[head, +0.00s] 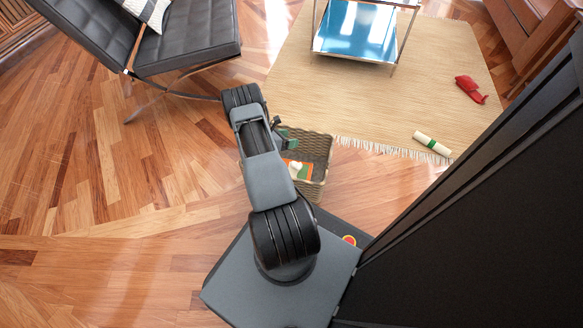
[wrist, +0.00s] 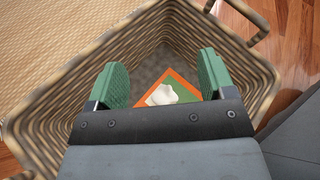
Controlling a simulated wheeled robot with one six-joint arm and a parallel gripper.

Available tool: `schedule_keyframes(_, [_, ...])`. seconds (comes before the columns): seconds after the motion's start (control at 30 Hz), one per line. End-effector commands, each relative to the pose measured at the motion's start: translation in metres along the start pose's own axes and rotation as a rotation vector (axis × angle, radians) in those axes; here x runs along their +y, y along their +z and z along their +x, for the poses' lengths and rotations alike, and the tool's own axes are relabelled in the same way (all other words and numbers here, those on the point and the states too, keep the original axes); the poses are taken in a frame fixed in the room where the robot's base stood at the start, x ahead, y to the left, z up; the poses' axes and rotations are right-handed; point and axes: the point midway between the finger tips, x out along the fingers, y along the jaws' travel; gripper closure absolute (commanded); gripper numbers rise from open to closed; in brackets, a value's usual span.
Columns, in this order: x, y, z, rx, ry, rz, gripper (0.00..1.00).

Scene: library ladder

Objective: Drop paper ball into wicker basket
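The wicker basket (head: 317,150) stands on the floor beside my base, at the edge of the rug. In the wrist view its woven rim (wrist: 245,60) surrounds my gripper's fingers. My gripper (wrist: 163,76) is open, its two green pads wide apart with nothing between them. The white crumpled paper ball (wrist: 162,94) lies inside the basket, on a flat orange-and-green item (wrist: 182,86). My gripper's lower edge partly covers both. The head view also shows the ball as a pale patch in the basket (head: 297,167); there my arm partly hides the gripper.
A black chair (head: 190,45) stands at upper left. A chrome table with a blue shelf (head: 355,35) stands on the beige rug (head: 400,90). A rolled paper (head: 432,143) and a red object (head: 470,88) lie on the rug. A tall dark panel (head: 490,200) fills the right. Floor at left is clear.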

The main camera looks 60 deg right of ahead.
Motion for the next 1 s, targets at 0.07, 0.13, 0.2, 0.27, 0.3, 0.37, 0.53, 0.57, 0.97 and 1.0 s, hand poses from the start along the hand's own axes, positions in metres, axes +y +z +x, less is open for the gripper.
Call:
schedule_keyframes(0.07, [0.0,0.0,0.0,0.0,0.0,0.0,0.19])
schedule_keyframes(0.13, [0.0,0.0,0.0,0.0,0.0,0.0,0.19])
schedule_keyframes(0.2, [0.0,0.0,0.0,0.0,0.0,0.0,0.19])
schedule_keyframes(0.27, [0.0,0.0,-0.001,0.0,0.0,0.0,0.19])
schedule_keyframes(0.3, [0.0,0.001,-0.002,0.0,0.001,0.0,0.19])
schedule_keyframes(0.37, [0.0,0.001,-0.006,0.0,0.001,0.0,0.19])
schedule_keyframes(0.53, [0.0,0.003,-0.032,0.0,0.004,-0.002,0.19])
schedule_keyframes(0.57, [0.0,0.003,-0.039,-0.001,0.005,-0.002,0.19])
schedule_keyframes(0.97, [0.0,0.002,-0.114,-0.001,0.003,-0.001,0.19])
schedule_keyframes(1.0, [0.0,0.002,-0.119,-0.001,0.002,0.0,0.19])
